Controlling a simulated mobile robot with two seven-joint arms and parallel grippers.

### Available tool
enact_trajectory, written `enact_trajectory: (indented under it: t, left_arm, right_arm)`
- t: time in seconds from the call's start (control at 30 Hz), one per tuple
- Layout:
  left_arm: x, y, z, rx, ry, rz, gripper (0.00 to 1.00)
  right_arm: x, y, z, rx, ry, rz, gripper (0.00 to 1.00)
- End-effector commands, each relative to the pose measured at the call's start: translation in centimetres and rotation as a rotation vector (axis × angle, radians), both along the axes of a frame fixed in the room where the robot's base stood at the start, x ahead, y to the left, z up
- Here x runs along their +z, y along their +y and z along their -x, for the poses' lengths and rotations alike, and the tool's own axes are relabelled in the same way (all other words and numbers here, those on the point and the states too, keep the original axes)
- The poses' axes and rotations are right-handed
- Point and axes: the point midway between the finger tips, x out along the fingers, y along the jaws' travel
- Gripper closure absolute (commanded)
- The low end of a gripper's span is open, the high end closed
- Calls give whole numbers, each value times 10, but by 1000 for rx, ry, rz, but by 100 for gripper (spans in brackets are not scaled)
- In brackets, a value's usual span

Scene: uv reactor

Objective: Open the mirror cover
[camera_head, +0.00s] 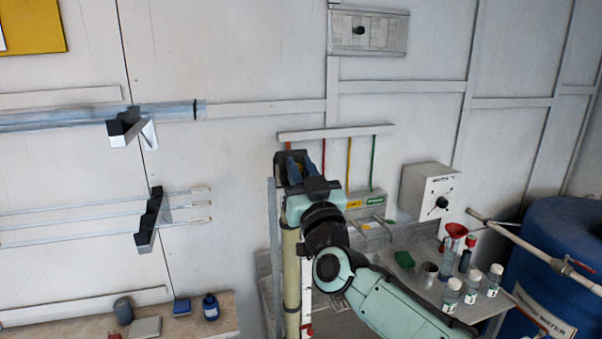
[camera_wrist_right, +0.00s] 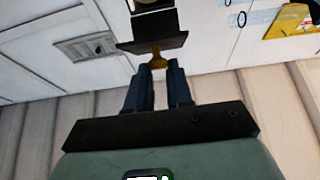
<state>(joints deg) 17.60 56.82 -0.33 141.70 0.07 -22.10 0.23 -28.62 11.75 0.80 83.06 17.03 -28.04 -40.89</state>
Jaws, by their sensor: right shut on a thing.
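My right gripper (camera_head: 297,172) is at the top of a tall, narrow upright unit in the middle of the head view. In the right wrist view its two dark blue fingers (camera_wrist_right: 158,72) are shut on a small brass-coloured knob (camera_wrist_right: 157,59). The knob sits on a dark flat plate (camera_wrist_right: 165,43), which looks like the mirror cover. In the head view the dark top of the unit (camera_head: 283,157) is partly hidden behind the gripper. A yellowish tube (camera_head: 290,265) runs down below it. My left gripper is not in view.
A metal bench (camera_head: 430,286) with white-capped bottles (camera_head: 472,285) and a red funnel (camera_head: 456,230) stands at right, near a blue drum (camera_head: 560,255). A white control box (camera_head: 428,190) is on the wall. Wall brackets (camera_head: 150,220) hold tubes at left, above a shelf (camera_head: 215,318).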

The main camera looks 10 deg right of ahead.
Motion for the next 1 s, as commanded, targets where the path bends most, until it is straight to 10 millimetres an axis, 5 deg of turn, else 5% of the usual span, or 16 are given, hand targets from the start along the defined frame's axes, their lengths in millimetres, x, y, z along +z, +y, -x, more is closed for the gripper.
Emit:
enact_trajectory:
  t: [0.47, 0.5, 0.57, 1.0]
  left_arm:
    - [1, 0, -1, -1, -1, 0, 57]
    - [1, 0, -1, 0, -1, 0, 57]
    - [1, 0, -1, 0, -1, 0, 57]
    - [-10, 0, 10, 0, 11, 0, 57]
  right_arm:
    - [9, -2, 3, -5, -17, -5, 100]
    - [9, -2, 3, -5, -17, -5, 70]
    - [8, -2, 2, -5, -15, -5, 57]
    - [-5, -3, 14, -1, -3, -1, 57]
